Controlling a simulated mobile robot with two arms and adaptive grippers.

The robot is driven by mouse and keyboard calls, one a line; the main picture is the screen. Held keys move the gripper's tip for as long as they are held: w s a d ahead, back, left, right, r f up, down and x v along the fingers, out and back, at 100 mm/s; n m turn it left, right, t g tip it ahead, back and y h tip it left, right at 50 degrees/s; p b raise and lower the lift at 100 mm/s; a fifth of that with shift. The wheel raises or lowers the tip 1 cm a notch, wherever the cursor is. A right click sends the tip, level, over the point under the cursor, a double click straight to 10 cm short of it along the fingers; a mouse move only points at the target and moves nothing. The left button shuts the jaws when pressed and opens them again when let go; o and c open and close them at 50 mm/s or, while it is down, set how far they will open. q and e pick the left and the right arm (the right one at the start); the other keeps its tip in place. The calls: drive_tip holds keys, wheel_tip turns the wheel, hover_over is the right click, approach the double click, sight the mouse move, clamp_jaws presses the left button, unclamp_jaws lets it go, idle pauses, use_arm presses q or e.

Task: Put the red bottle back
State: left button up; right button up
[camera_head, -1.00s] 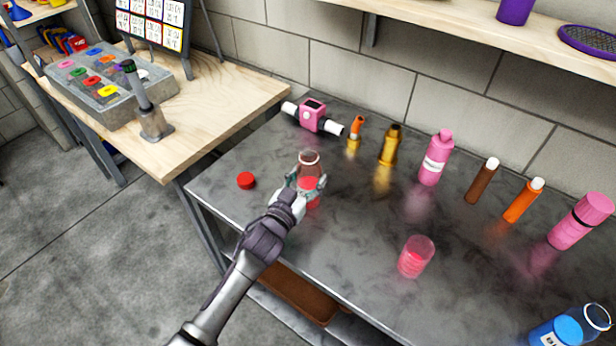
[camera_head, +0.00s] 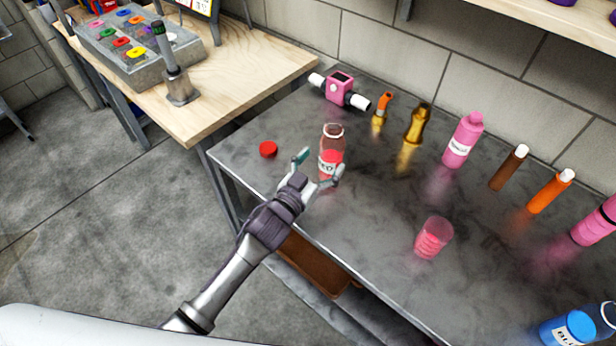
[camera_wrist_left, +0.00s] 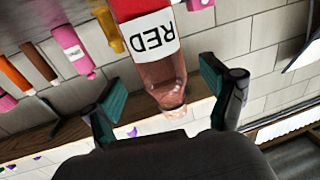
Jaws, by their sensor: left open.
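The red bottle (camera_head: 331,152) stands upright and uncapped on the dark metal table (camera_head: 380,240), with red in its lower part and a white label. In the left wrist view the bottle (camera_wrist_left: 150,45) shows upside down with its RED label, between and ahead of the fingers. My left gripper (camera_head: 320,168) is open just in front of the bottle; its fingers (camera_wrist_left: 165,92) are spread and not closed on it. A red cap (camera_head: 268,149) lies on the table left of the bottle. My right gripper is not in view.
A pink-filled cup (camera_head: 433,238) stands to the right. A pink device with white ends (camera_head: 340,88), a gold bottle (camera_head: 418,124), a pink bottle (camera_head: 463,139) and other bottles line the back. A blue container (camera_head: 575,328) is at front right. A wooden bench (camera_head: 215,85) adjoins at left.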

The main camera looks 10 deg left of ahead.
use_arm(q)
drive_tip(key=v, duration=0.7)
drive_tip(key=shift+s+b, duration=0.3)
drive_tip(key=shift+a, duration=0.1)
